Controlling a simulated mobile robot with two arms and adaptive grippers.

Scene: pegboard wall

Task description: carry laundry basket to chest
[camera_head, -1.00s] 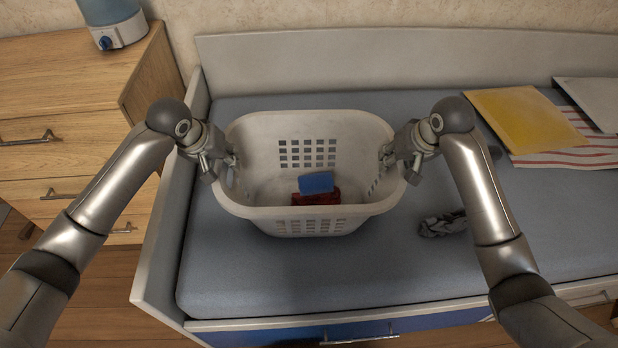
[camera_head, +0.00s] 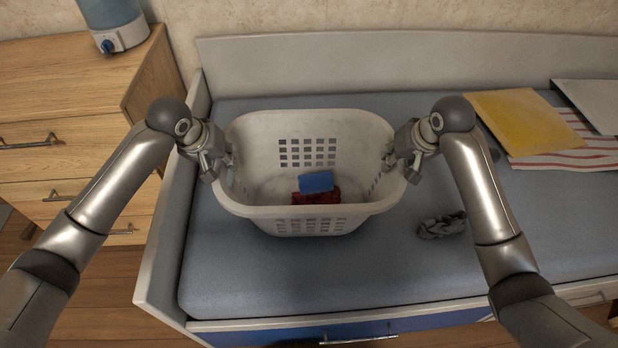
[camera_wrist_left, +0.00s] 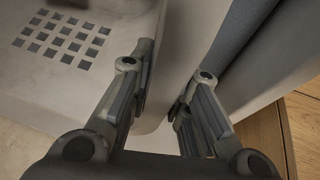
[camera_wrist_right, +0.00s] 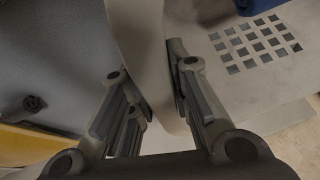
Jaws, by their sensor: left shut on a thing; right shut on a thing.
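The white laundry basket (camera_head: 300,222) is over the blue mattress of the bed, and I cannot tell whether it touches it. A blue cloth (camera_head: 316,182) and a red cloth (camera_head: 318,196) lie inside. My left gripper (camera_head: 222,164) is shut on the basket's left wall, which runs between its fingers in the left wrist view (camera_wrist_left: 160,110). My right gripper (camera_head: 391,162) is shut on the basket's right wall, also between its fingers in the right wrist view (camera_wrist_right: 160,95). The wooden chest of drawers (camera_head: 70,80) stands left of the bed.
A blue and white humidifier (camera_head: 115,28) stands on the chest. The bed's side board (camera_head: 165,230) lies between chest and mattress (camera_head: 240,285). A grey crumpled cloth (camera_head: 442,226) lies right of the basket.

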